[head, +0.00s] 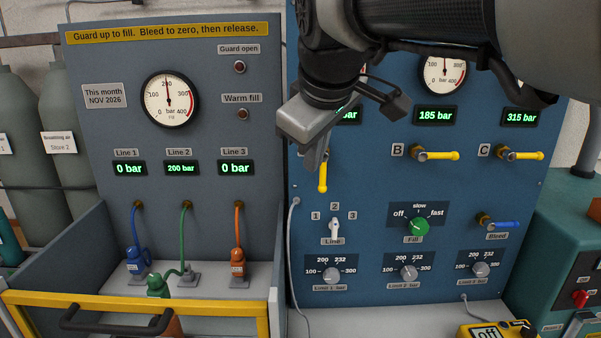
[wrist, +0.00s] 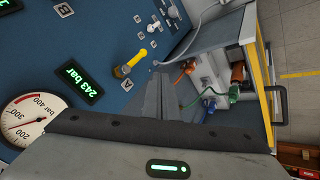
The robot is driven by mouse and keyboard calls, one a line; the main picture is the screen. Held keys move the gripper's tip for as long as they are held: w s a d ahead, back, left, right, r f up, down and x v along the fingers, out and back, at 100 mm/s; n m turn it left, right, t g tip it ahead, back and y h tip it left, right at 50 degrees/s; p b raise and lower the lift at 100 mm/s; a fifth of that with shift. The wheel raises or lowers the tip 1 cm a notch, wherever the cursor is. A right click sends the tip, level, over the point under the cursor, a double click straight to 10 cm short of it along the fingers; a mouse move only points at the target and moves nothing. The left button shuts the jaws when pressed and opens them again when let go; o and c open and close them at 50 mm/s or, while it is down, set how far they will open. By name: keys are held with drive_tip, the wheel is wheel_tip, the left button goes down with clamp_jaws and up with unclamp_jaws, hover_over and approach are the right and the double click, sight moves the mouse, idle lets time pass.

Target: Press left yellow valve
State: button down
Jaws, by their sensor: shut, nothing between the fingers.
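The left yellow valve (head: 323,178) is on the blue panel, its handle pointing down. My gripper (head: 318,160) is in front of it and hides its upper part and pivot in the head view. In the wrist view the same valve (wrist: 134,62) shows beside label A, left of my gripper's fingers (wrist: 158,82). The fingers are shut and empty. I cannot tell whether they touch the handle. Yellow valves B (head: 440,156) and C (head: 522,156) have handles pointing right.
Below are a line selector (head: 334,228), a green fill knob (head: 419,227) and a blue bleed handle (head: 503,225). The grey filling panel (head: 205,120) with its yellow guard bar (head: 210,302) stands at left. A display (wrist: 75,79) reads 243 bar.

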sight(323, 174)
drive_tip(key=w+d+f, duration=0.1)
drive_tip(key=w+f, duration=0.7)
drive_tip(key=w, duration=0.1)
drive_tip(key=shift+w+d, duration=0.2)
drive_tip(key=shift+d, duration=0.15)
